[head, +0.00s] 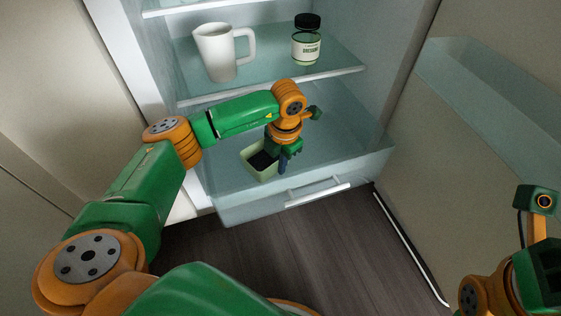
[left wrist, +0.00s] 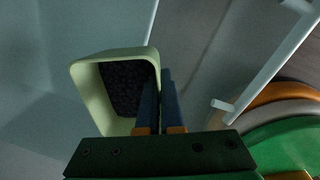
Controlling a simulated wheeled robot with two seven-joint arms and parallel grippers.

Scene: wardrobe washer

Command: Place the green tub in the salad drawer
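The green tub (head: 250,152) is pale green, open-topped and dark inside. In the head view it appears within the outline of the salad drawer (head: 240,206), which is pulled out at the fridge's bottom. I cannot tell whether the tub rests on the drawer floor or hangs above it. My left gripper (head: 284,164) points down at the tub's right side. In the left wrist view, its blue fingers (left wrist: 160,100) are close together on either side of the wall of the tub (left wrist: 90,95). The fingers hide part of that wall. My right gripper's fingers are out of view.
A white mug (head: 215,52) and a dark-lidded jar (head: 306,45) stand on the glass shelf (head: 275,75) above. The drawer has a bar handle (head: 317,192). The open fridge door (head: 470,150) is at the right. Dark floor (head: 300,240) is clear in front.

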